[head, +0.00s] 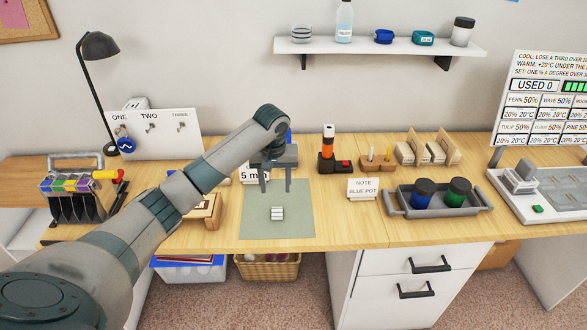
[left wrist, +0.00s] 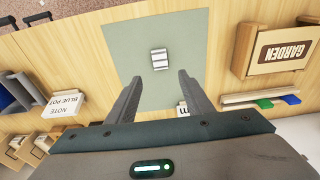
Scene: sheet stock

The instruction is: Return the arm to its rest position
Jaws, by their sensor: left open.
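My left arm reaches in from the left in the head view, and its gripper (head: 275,180) hangs over the green-grey mat (head: 258,222). The jaws are open with nothing between them. A small white striped block (head: 277,213) lies on the mat, in front of and below the fingertips. In the left wrist view the block (left wrist: 160,59) lies beyond the two open fingers (left wrist: 156,92), apart from them. A "5 m" card (head: 255,174) behind the mat is partly hidden by the gripper. My right gripper does not show in either view.
A wooden holder (head: 207,213) stands left of the mat. To the right are a "NOTE BLUE POT" card (head: 363,189) and a grey tray (head: 398,207) with two dark pots. A black lamp (head: 98,46) stands at the left. A wall shelf (head: 400,47) is above.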

